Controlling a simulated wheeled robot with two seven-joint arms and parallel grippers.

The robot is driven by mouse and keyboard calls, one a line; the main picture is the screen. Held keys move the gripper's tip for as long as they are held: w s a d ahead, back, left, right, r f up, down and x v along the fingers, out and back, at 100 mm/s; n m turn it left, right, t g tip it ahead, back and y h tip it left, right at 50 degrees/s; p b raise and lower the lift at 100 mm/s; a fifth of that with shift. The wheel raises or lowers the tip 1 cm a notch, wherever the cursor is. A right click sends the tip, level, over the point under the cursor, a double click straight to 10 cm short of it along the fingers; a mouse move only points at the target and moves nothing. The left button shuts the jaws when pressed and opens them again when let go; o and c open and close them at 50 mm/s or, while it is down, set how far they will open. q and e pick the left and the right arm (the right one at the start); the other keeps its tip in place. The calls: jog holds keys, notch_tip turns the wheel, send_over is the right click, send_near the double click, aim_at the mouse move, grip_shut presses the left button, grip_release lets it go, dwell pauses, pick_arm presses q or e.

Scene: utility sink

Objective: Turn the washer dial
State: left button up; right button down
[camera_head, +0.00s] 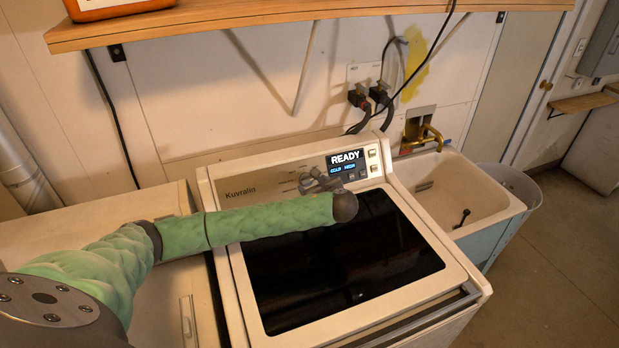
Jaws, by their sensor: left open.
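The washer (212,194) is cream with a dark glass lid (400,255) and a sloped control panel at its back. The panel display (345,160) reads READY, with COLD and HIGH below it. My left arm reaches in from the left in a green sleeve, across the lid. My left gripper (312,180) is at the panel, just left of the display, and is open. It covers the part of the panel where faint dial markings show, so the dial itself is mostly hidden. I cannot tell whether the fingers touch it. My right gripper is out of view.
A wooden shelf (250,22) with an orange object (115,8) hangs above. Hoses and cables (375,95) run down behind the washer. A utility sink (455,185) with a brass faucet (430,135) stands to the right. Another cream appliance (100,208) is at left.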

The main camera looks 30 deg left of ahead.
aim_at(309, 182)
pick_arm(q)
jog(key=shift+p+x, duration=0.6)
jog(key=shift+x, duration=1.2)
jog(key=shift+s+d, duration=0.1)
jog(key=shift+f, duration=0.1)
jog(key=c, duration=1)
